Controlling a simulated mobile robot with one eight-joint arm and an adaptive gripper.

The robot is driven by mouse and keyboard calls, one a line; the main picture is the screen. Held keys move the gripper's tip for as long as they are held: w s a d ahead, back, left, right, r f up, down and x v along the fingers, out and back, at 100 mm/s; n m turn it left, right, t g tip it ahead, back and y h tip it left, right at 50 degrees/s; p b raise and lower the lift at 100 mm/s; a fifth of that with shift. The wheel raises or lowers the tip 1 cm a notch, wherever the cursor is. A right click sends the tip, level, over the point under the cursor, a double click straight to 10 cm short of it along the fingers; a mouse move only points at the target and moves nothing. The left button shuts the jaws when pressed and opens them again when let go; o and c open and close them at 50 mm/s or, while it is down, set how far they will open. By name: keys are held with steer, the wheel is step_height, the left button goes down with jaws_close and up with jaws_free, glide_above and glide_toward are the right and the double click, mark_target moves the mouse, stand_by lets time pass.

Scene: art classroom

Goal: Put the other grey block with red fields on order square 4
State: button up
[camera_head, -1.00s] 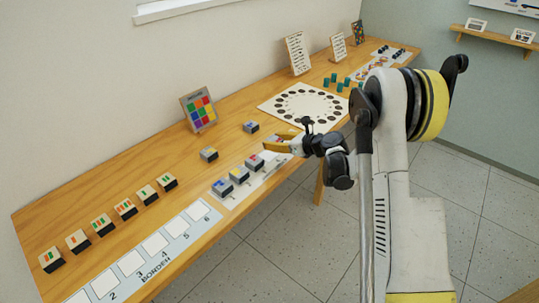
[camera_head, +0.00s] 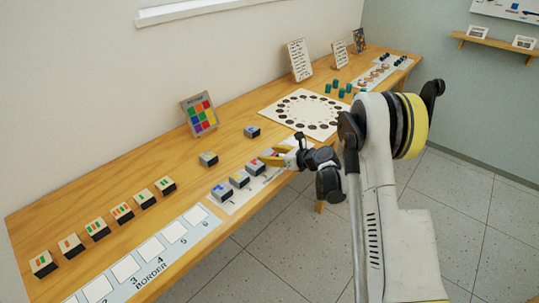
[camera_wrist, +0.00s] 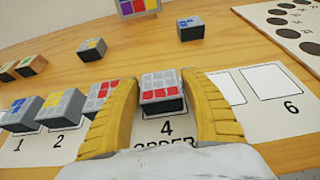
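A grey block with red fields (camera_wrist: 160,88) is between the two yellow fingers of my gripper (camera_wrist: 162,92), at order square 4 (camera_wrist: 152,114) in the wrist view. The fingertips appear to touch its sides. Its base is at the square, but I cannot tell whether it rests fully on it. Another grey block with red fields (camera_wrist: 103,94) stands on square 3, just left of my left finger and partly hidden by it. A yellow-field block (camera_wrist: 60,105) is on square 2 and a blue-field block (camera_wrist: 20,112) on square 1. In the head view my gripper (camera_head: 274,156) is over the order strip.
Squares 5 (camera_wrist: 226,86) and 6 (camera_wrist: 271,81) are empty. Two loose grey blocks, one with yellow (camera_wrist: 91,49) and one with blue (camera_wrist: 189,28), stand behind the row. Several striped blocks (camera_head: 121,212) stand behind the empty border strip (camera_head: 150,270). A board with dark circles (camera_head: 303,114) lies beyond.

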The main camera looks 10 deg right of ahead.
steer(key=shift+r, duration=0.25)
steer(key=p+v, duration=0.3)
steer(key=v, duration=0.8)
steer(key=shift+s+d+r+p, duration=0.15)
steer(key=shift+s+r+p, duration=0.15)
steer(key=shift+p, duration=0.1)
steer(key=s+a+r+n+g+h, duration=0.2)
steer(key=s+a+r+n, duration=0.2)
steer(key=s+r+n, duration=0.25)
steer(key=s+a+r+n+g+h, duration=0.1)
steer(key=s+a+r+n+h, duration=0.15)
steer(key=s+r+n, duration=0.4)
steer(key=s+r+n+h, duration=0.3)
steer(key=s+n, duration=1.2)
steer(key=s, duration=0.5)
steer(key=shift+r+n+g, duration=0.2)
steer(key=shift+n+g, duration=0.2)
